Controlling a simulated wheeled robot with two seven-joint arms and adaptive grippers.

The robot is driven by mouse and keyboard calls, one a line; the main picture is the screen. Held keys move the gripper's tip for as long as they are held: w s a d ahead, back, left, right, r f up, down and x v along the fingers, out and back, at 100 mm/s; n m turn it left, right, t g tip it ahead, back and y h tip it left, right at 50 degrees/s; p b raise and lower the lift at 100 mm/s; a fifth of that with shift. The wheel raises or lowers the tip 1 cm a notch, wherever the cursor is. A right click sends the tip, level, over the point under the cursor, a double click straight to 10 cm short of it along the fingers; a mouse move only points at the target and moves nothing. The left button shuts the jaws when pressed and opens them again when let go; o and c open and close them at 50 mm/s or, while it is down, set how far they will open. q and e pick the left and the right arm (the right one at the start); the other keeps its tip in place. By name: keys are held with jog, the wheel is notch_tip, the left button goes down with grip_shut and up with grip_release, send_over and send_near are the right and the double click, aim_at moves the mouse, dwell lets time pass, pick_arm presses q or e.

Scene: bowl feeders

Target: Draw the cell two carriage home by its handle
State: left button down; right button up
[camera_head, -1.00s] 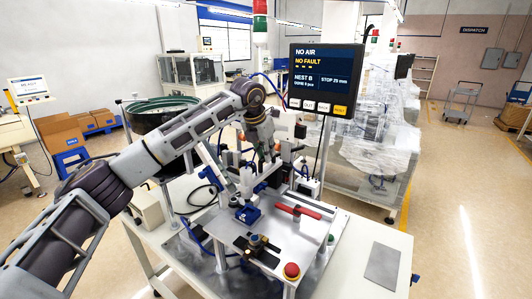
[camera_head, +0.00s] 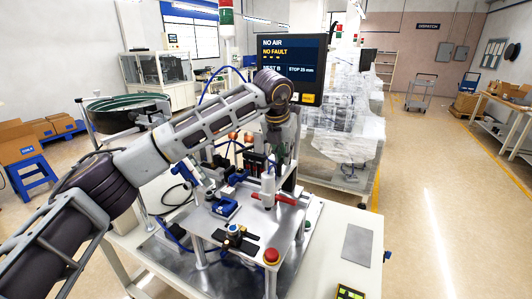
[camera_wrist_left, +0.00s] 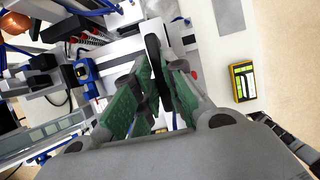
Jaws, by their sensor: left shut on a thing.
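My left gripper (camera_head: 278,160) hangs over the back of the bench fixture in the head view, mostly dark against the machinery. In the left wrist view its green-padded fingers (camera_wrist_left: 157,92) are closed on a black upright bar, the handle (camera_wrist_left: 153,52). The handle stands up between the two pads and reaches beyond them. In the head view the grip is too small to make out. The carriage body under the handle is largely hidden by the fingers. My right gripper is not in view.
A blue block (camera_head: 222,207), a red bar (camera_head: 285,200) and a red button (camera_head: 271,256) sit on the fixture plate. The status screen (camera_head: 291,68) stands behind my arm. A yellow-black device (camera_wrist_left: 243,82) lies on the clear bench at right.

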pick_arm(q)
jog(key=shift+s+d, duration=0.35)
jog(key=shift+d, duration=0.4)
jog(key=shift+s+d, duration=0.3)
jog(key=shift+d, duration=0.45)
jog(key=c, duration=1.6)
grip_release()
jog(key=shift+d, duration=0.1)
jog(key=shift+o, duration=0.6)
jog(key=shift+d, duration=0.15)
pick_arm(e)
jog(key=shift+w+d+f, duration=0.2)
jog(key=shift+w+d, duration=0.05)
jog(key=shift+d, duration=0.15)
pick_arm(q)
jog(key=shift+a+r, duration=0.1)
jog(key=shift+a, duration=0.15)
jog(key=v, duration=1.1)
jog(key=shift+s+r, duration=0.2)
jog(key=shift+r, duration=0.2)
jog(key=shift+d, duration=0.15)
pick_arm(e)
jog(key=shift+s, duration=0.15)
